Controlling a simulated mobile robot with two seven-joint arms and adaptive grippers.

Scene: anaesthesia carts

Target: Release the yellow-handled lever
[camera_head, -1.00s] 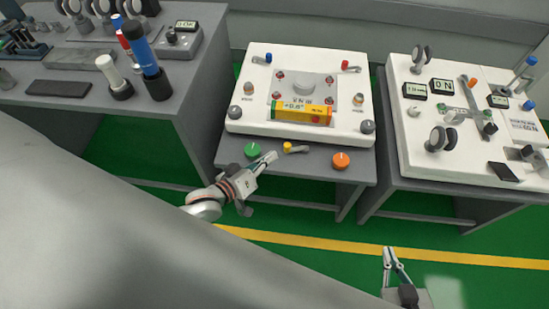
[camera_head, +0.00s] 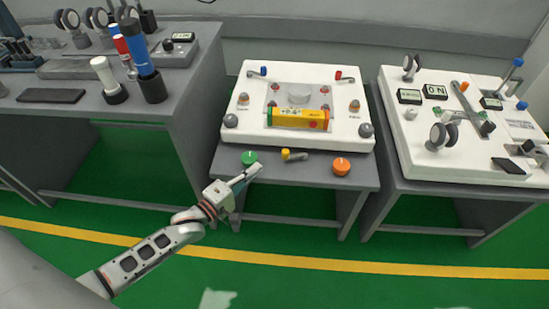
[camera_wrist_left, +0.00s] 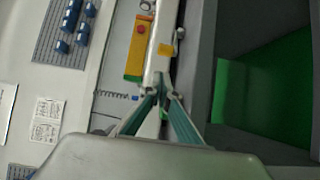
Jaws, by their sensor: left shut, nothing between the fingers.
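The yellow-handled lever (camera_head: 294,156) sits on the grey front ledge of the middle cart, between a green knob (camera_head: 249,157) and an orange knob (camera_head: 341,166). Its yellow end is on the left. My left gripper (camera_head: 256,169) is shut and empty, just in front of the green knob and left of the lever, apart from it in the head view. In the left wrist view the shut fingertips (camera_wrist_left: 160,84) point toward the ledge; a small yellow part (camera_wrist_left: 165,49) shows beyond them, probably the lever's. My right gripper is out of view.
A cart with meters (camera_head: 478,182) is on the right and a grey bench (camera_head: 190,98) on the left.

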